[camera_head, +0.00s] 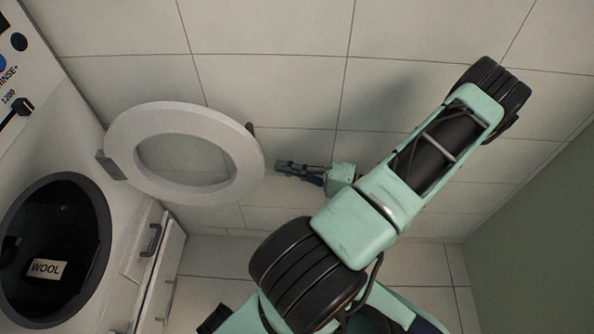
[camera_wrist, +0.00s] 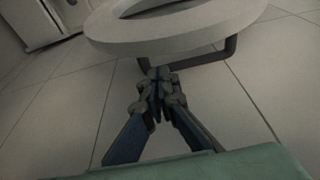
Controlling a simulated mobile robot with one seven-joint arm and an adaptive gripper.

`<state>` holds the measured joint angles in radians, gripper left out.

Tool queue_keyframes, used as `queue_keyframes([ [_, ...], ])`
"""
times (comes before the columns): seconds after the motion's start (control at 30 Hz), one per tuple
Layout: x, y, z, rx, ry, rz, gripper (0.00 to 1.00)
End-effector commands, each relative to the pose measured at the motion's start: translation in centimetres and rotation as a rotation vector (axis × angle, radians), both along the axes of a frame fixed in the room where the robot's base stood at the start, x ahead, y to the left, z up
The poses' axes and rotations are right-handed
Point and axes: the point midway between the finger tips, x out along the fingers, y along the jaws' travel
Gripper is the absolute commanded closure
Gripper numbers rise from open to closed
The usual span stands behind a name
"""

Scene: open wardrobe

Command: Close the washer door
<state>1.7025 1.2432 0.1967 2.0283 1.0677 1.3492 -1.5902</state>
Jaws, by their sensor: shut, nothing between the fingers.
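The washer door (camera_head: 122,130) is a white ring with a clear middle, swung wide open on its hinge at the left in the head view. Its lower part also shows at the top of the wrist view (camera_wrist: 180,42), with a dark handle (camera_wrist: 215,58) along its edge. The washer opening (camera_head: 100,235) is dark, with a "WOOL" label inside. My gripper (camera_head: 279,168) is just right of the door's free edge, fingers toward it. In the wrist view my gripper (camera_wrist: 158,74) is shut and empty, its tips close to the handle; I cannot tell whether they touch.
A control panel (camera_head: 28,75) with knobs is on the washer front at upper left. Drawers with handles (camera_head: 155,240) stand beside the washer, below the door. Tiled wall (camera_head: 270,60) lies behind the door. Open tiled floor (camera_head: 215,265) shows below.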

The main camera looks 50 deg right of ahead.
Motion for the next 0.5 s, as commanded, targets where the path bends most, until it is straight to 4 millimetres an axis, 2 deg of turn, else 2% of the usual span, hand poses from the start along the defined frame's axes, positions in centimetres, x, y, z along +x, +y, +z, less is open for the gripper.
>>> queue_keyframes([
  [0.1,1.8,1.0,-0.1,0.000,0.000,0.003,1.00],
  [0.23,3.1,1.5,-0.1,-0.001,0.000,0.002,1.00],
  [0.5,3.8,1.9,0.0,-0.001,0.002,0.000,1.00],
])
